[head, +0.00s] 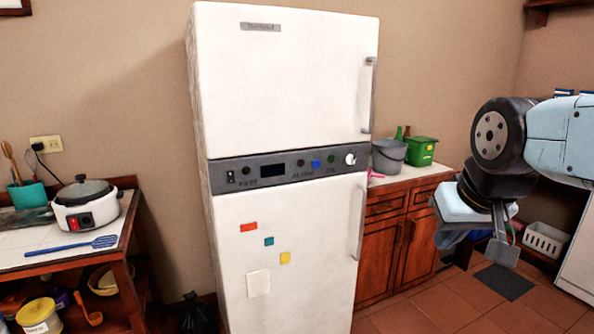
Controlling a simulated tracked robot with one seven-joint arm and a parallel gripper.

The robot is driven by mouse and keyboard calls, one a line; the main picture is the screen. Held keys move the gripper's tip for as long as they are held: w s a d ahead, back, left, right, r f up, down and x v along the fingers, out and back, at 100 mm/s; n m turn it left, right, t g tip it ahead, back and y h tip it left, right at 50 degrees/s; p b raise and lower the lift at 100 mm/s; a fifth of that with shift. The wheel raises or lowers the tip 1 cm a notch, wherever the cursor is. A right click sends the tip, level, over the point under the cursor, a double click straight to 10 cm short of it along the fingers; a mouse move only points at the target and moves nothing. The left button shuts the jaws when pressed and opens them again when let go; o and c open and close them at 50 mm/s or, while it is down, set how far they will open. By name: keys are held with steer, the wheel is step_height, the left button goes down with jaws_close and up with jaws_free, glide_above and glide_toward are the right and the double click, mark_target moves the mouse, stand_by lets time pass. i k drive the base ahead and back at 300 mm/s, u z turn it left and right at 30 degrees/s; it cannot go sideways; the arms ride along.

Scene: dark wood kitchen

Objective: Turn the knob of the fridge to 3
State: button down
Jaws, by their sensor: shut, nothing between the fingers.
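The white fridge (285,80) stands upright in the middle of the head view, with both of its doors shut. A grey control panel (222,178) runs across it between the doors. A round white knob (350,159) sits at the panel's right end; its setting is too small to read. My gripper (503,250) hangs at the right, pointing down, shut and empty. It is well to the right of the knob and lower than it, touching nothing.
A wooden cabinet (388,236) with a grey bucket (388,156) and green box (420,151) stands right of the fridge. A table with a white cooker (86,207) and blue spatula (70,245) is at left. Tiled floor (440,300) is open in front of the cabinet.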

mark_target(350, 158)
steer(key=z, duration=1.05)
steer(key=i, duration=0.35)
steer(key=u, duration=0.2)
